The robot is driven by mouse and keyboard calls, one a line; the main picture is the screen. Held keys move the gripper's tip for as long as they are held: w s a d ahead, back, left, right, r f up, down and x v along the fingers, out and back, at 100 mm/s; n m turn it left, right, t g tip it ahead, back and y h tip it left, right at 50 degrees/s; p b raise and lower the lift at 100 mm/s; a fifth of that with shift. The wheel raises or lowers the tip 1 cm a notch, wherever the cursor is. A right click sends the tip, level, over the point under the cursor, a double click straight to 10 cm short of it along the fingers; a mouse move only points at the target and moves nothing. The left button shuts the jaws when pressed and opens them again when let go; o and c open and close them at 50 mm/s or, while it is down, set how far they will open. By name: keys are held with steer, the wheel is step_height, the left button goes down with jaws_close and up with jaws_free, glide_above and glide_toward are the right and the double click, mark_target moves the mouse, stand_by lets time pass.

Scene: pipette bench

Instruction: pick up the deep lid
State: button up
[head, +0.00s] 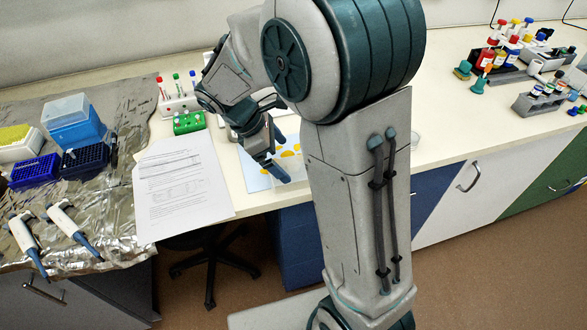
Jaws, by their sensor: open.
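My gripper (278,172) hangs over the bench, pointing down at a light blue sheet with yellow spots (257,176). Its jaws are open, but the gap between the fingers is hard to see at this angle. A clear, pale object (296,171) is beside the fingertips, partly hidden by my arm; I cannot tell if it is the deep lid or if the fingers touch it. Another possible lid is the translucent pale-blue cover (65,109) on the blue tip box (78,133) at the far left, well away from my gripper.
Printed papers (180,185) lie left of my gripper. A green rack (188,122) and a tube stand (178,104) stand behind them. Two pipettes (70,226) and a dark blue rack (35,171) are on foil at left. Bottles and racks (490,60) crowd the far right. My arm hides the middle.

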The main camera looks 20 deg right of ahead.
mark_target(292, 165)
steer(key=shift+x, duration=3)
steer(key=shift+w+d, duration=0.1)
steer(key=shift+d, duration=0.05)
steer(key=c, duration=0.9)
